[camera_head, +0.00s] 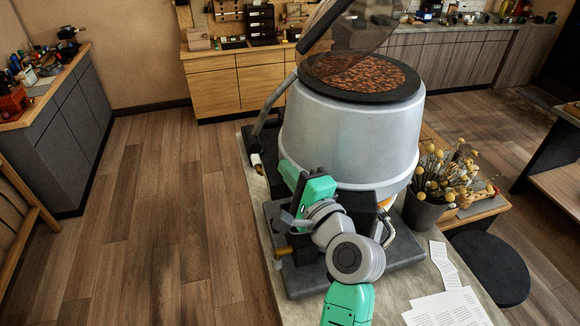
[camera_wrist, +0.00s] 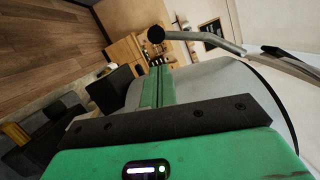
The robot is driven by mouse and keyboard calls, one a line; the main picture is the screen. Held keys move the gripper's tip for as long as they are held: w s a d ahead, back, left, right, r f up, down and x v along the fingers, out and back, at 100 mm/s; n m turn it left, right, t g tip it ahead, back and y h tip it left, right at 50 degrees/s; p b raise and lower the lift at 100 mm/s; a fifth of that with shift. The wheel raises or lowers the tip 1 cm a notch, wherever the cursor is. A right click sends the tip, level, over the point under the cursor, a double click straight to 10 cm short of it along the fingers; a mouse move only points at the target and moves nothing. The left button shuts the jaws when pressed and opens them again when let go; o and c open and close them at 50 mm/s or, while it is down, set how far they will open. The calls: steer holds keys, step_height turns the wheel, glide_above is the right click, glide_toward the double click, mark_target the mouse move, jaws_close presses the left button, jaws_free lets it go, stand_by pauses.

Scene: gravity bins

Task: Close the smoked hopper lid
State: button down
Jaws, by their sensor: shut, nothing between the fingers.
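The hopper (camera_head: 345,140) is a large pale grey drum with a dark rim, filled with brown pellets. Its smoked lid (camera_head: 372,28) stands open, tilted up above the rim, and is cut off by the top edge of the head view. My gripper (camera_head: 287,172) is low in front of the hopper's left side, below the rim and away from the lid. In the wrist view my green fingers (camera_wrist: 158,78) are together and empty, with the grey hopper wall (camera_wrist: 215,82) behind them. I cannot tell whether they touch the wall.
A grey bar (camera_head: 270,105) runs up the hopper's left side; a bar with a black knob (camera_wrist: 156,34) shows in the wrist view. A pot of yellow flowers (camera_head: 425,205) and papers (camera_head: 445,308) lie to the right. Open floor (camera_head: 150,220) is at left.

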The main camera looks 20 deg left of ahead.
steer(key=x, duration=0.6)
steer(key=shift+w+a, duration=0.2)
steer(key=shift+w, duration=0.05)
steer(key=shift+s+r+p, duration=0.1)
steer(key=shift+r+p, duration=0.05)
steer(key=shift+p, duration=0.15)
